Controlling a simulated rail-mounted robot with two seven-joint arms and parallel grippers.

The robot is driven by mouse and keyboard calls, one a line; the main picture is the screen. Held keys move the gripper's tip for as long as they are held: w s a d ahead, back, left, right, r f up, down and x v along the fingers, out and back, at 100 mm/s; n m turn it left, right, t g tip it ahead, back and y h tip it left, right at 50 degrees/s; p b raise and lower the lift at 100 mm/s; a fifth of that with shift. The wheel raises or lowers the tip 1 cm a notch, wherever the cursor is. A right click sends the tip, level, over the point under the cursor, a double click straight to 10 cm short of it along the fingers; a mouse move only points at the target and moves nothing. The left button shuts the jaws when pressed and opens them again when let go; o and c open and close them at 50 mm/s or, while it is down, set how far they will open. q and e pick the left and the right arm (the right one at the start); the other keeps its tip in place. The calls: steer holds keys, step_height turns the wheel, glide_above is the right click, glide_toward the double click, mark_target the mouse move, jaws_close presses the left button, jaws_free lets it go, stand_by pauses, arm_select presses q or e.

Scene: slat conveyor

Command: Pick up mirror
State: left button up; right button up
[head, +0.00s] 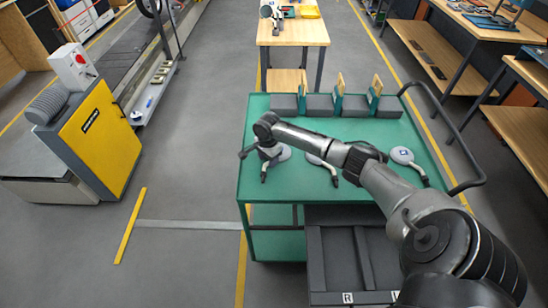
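Several pale round-headed items that look like mirrors with handles lie in a row on a green cart top (360,192). The left mirror (285,154) is partly hidden by my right gripper. The middle mirror (313,159) is partly covered by my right forearm. The right mirror (402,155) is in clear view, its handle pointing toward the lower right. My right gripper (254,167) is over the cart's left part, beside the left mirror, with its fingers spread apart. Whether it touches that mirror cannot be told. My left gripper is out of view.
Grey blocks (320,104) with upright wooden and green pieces stand along the cart's back edge. A dark handle rail (452,138) bounds its right side. A dark crate (345,270) sits below the front. A yellow cabinet (98,138) stands by the conveyor at left.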

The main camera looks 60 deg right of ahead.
jaws_close()
stand_by(0.4)
